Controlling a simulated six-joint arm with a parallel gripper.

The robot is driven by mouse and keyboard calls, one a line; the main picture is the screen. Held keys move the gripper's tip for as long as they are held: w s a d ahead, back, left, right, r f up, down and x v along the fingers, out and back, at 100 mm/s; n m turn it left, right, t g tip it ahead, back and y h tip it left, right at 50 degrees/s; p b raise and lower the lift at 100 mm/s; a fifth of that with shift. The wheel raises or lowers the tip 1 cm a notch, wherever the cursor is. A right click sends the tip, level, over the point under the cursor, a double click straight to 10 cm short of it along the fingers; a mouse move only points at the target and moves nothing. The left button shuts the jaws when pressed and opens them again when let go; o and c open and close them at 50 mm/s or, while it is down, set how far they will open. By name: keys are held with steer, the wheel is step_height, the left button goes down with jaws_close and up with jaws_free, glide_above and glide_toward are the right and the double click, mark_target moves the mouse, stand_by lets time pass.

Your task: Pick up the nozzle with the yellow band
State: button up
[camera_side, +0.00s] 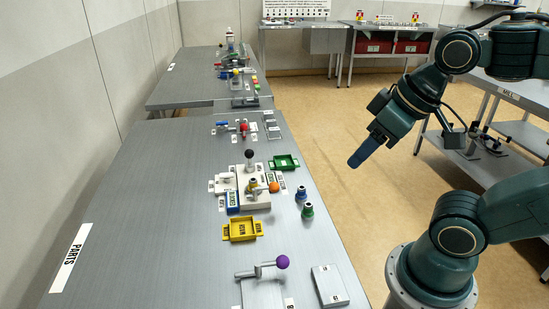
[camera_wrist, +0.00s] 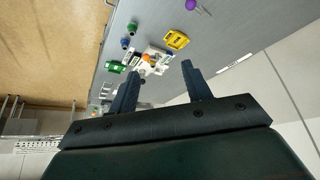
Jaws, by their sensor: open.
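A small dark nozzle with a yellowish band (camera_side: 252,185) appears to stand on the white fixture (camera_side: 262,202) in the middle of the bench, close to an orange ball (camera_side: 274,187). My gripper (camera_side: 357,161) is in the air to the right of the bench, away from the nozzles. In the wrist view its fingers (camera_wrist: 160,72) are apart and empty.
A yellow tray (camera_side: 240,229) and a green tray (camera_side: 285,162) flank the fixture. A black-knobbed lever (camera_side: 249,155) rises behind it, and a purple-knobbed lever (camera_side: 282,262) stands nearer. The left part of the grey bench (camera_side: 150,220) is clear.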

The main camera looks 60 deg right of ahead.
steer(key=n+g, duration=0.6)
steer(key=n, duration=1.6)
glide_above(253, 179)
step_height(253, 179, down, 12)
steer(key=shift+f, duration=0.1)
steer(key=shift+f, duration=4.2)
